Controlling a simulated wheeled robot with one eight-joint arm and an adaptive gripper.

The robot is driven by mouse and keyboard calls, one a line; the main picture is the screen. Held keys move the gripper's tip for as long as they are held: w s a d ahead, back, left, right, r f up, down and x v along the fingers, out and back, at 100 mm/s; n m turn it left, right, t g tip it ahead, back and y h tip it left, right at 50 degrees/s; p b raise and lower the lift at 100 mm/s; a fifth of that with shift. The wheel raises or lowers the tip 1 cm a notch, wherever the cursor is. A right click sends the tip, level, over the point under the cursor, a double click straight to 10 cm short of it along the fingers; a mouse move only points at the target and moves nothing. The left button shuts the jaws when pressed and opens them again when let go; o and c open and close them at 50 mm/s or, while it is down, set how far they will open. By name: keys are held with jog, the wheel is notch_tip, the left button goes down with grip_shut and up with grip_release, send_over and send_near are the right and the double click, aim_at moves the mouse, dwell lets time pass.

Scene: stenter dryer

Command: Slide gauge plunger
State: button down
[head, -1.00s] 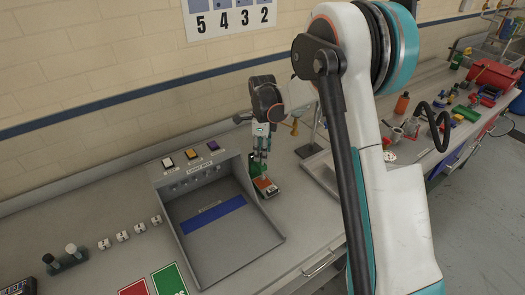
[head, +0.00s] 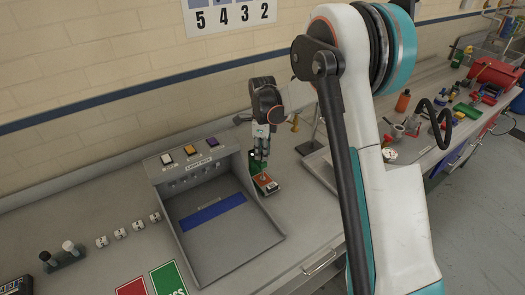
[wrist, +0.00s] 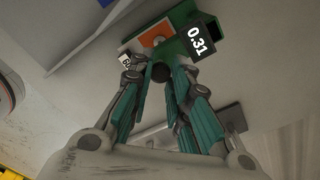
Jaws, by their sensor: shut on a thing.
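The gauge is a small green device with an orange plate. It sits on the bench just right of the light box in the head view (head: 266,184), under my gripper (head: 260,163). In the wrist view the gauge (wrist: 158,37) is at the top, with a black display (wrist: 197,37) reading 0.31. My gripper (wrist: 160,66) is shut on a dark round knob (wrist: 159,73), which looks like the plunger, at the gauge's near side. The fingertips partly hide the knob. In the head view the fingers hide part of the gauge.
A grey light box (head: 255,215) with a blue strip stands close left of the gauge. A grey tray (head: 321,172) and a stand lie to the right. Tools and a red bin (head: 493,72) are further along the bench.

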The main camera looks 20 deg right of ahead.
jog(key=c, duration=1.5)
grip_release()
jog(key=shift+o, duration=0.2)
jog(key=shift+r, duration=0.15)
notch_tip(320, 180, up, 12)
